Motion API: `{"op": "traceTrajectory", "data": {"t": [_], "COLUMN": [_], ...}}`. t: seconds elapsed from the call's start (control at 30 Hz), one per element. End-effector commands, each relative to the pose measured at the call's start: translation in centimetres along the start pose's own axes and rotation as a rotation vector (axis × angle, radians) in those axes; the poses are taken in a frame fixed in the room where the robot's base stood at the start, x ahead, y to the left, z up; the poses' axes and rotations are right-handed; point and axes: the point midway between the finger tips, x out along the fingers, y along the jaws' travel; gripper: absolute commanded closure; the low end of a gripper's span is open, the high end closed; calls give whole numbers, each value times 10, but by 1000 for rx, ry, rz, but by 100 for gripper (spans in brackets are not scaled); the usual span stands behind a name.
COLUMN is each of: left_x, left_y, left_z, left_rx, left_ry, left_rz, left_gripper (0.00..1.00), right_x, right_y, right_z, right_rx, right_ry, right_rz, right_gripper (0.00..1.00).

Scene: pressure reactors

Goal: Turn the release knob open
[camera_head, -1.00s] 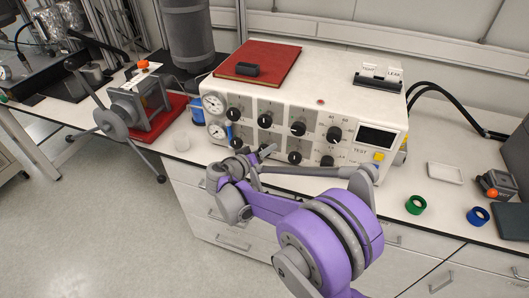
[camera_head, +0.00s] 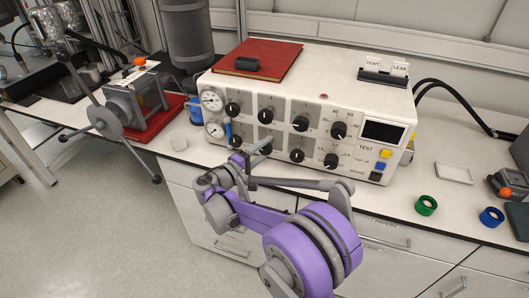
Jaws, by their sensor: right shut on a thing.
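A white test console (camera_head: 365,98) with two gauges and two rows of black knobs stands on the bench. My right gripper (camera_head: 262,148) is at the lower row of its front panel. It is shut on a knob in the second place from the left, which the fingers hide; I take it for the release knob. Its label and pointer cannot be read. The knobs beside it, a left one (camera_head: 236,141) and a right one (camera_head: 297,155), are clear of the fingers. My left gripper is out of view.
A red book (camera_head: 275,55) with a dark object lies on the console. A grey press-like device (camera_head: 138,105) stands at left. A green ring (camera_head: 426,205), a blue ring (camera_head: 491,217) and a white tray (camera_head: 455,173) lie on the bench at right. Drawers are below.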

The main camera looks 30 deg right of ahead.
Motion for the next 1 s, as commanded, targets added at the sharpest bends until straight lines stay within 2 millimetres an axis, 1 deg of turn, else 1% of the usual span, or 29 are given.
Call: {"op": "traceTrajectory", "data": {"t": [0.03, 0.1, 0.5, 0.73, 1.0], "left_x": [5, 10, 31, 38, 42], "left_y": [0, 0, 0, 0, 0], "left_z": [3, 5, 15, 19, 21], "left_rx": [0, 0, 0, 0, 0], "left_ry": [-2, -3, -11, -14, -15], "left_rz": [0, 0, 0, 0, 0], "left_gripper": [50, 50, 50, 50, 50], "right_x": [0, 0, 0, 0, 0], "right_y": [-3, -3, -4, -3, -2], "right_z": [0, 0, 0, 0, 1], "right_rx": [-41, -102, -428, -558, -635], "right_ry": [1, 1, 1, 1, 1], "right_rz": [17, 43, 177, 230, 262], "right_gripper": [100, 100, 100, 100, 100]}}
